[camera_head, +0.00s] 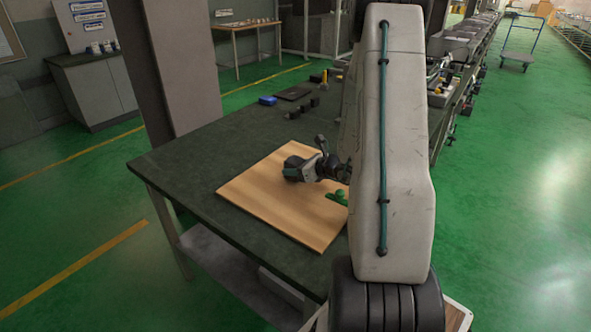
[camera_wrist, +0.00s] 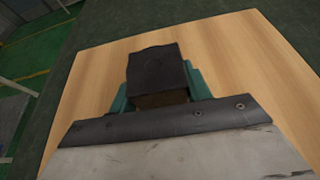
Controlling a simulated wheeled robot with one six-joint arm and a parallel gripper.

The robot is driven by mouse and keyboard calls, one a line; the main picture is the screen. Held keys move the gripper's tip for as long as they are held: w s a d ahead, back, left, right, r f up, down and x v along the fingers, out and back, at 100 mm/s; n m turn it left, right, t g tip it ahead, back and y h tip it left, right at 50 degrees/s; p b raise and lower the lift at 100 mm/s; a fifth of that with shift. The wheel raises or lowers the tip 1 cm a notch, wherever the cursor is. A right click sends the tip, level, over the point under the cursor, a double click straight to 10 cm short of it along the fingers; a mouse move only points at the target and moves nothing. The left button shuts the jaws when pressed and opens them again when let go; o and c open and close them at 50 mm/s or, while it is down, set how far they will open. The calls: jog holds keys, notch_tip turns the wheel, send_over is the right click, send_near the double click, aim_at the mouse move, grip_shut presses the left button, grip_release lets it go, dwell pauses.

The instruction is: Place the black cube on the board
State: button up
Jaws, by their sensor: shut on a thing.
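A wooden board (camera_head: 262,192) lies flat on the dark table; in the wrist view its bare surface (camera_wrist: 235,60) fills most of the background. My gripper (camera_head: 290,172) is over the board in the head view. In the wrist view its green fingers (camera_wrist: 158,90) are shut on the black cube (camera_wrist: 158,70), one on each side. The cube is over the board; I cannot tell whether its underside touches the wood. In the head view the cube is hard to tell apart from the dark gripper.
Several small black blocks (camera_head: 304,107), a blue item (camera_head: 267,100) and a dark flat plate (camera_head: 293,93) are at the table's far end. The table (camera_head: 215,145) is clear left of the board.

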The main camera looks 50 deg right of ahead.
jog(key=shift+f, duration=0.2)
jog(key=shift+f, duration=0.15)
jog(key=o, duration=1.3)
